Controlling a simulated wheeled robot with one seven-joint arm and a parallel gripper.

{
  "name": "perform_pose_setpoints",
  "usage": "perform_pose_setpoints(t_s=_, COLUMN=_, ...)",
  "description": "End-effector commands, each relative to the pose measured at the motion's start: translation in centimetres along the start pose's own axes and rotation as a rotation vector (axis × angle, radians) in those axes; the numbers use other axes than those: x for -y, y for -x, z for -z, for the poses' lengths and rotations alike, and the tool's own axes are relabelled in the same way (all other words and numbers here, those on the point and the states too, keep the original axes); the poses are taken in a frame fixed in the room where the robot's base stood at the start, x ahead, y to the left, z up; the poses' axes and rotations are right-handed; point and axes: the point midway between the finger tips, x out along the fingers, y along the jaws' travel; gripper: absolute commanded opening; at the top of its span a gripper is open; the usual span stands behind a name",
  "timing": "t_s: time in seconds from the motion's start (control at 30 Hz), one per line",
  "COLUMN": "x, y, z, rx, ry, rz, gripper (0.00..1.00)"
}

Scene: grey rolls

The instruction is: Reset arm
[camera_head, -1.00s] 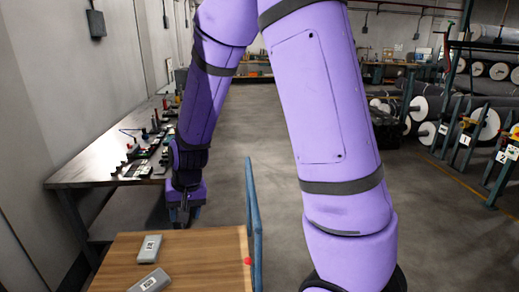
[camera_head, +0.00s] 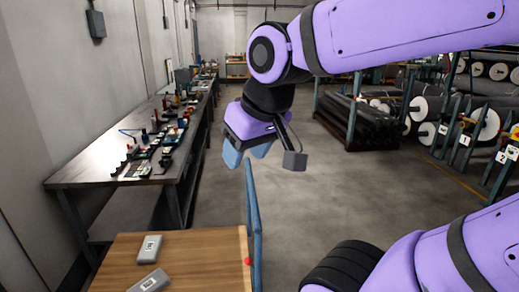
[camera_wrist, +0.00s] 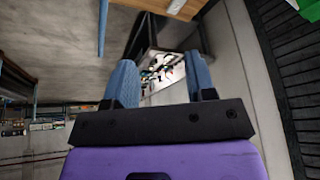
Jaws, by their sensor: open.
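My gripper (camera_head: 246,155) is raised in the middle of the head view, above and just beyond the blue side rail of the wooden cart. Its two blue fingers hang downward there. In the wrist view my gripper (camera_wrist: 160,82) shows its two blue fingers spread apart with nothing between them, so it is open and empty. My purple arm reaches in from the right side of the head view.
A wooden cart top (camera_head: 200,260) with two grey blocks (camera_head: 149,248) (camera_head: 150,282) and a blue rail (camera_head: 253,220) stands in front. A workbench (camera_head: 85,165) with small items lines the left wall. Racks of grey rolls (camera_head: 425,108) stand right. Floor between is clear.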

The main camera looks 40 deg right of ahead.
Motion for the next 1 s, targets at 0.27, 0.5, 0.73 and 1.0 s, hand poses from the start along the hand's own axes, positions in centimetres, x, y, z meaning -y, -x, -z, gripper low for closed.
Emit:
perform_pose_setpoints(t_s=0.27, x=-0.6, y=2.0, z=-2.1, rx=-0.027, ry=0.027, rz=-0.023, gripper=0.51)
perform_pose_setpoints(t_s=0.5, x=-0.6, y=2.0, z=-2.2, rx=-0.026, ry=0.028, rz=-0.023, gripper=0.51)
perform_pose_setpoints(t_s=0.73, x=-0.6, y=2.0, z=-2.1, rx=-0.026, ry=0.028, rz=-0.023, gripper=0.51)
perform_pose_setpoints(t_s=1.0, x=-0.6, y=2.0, z=-2.1, rx=-0.026, ry=0.028, rz=-0.023, gripper=0.51)
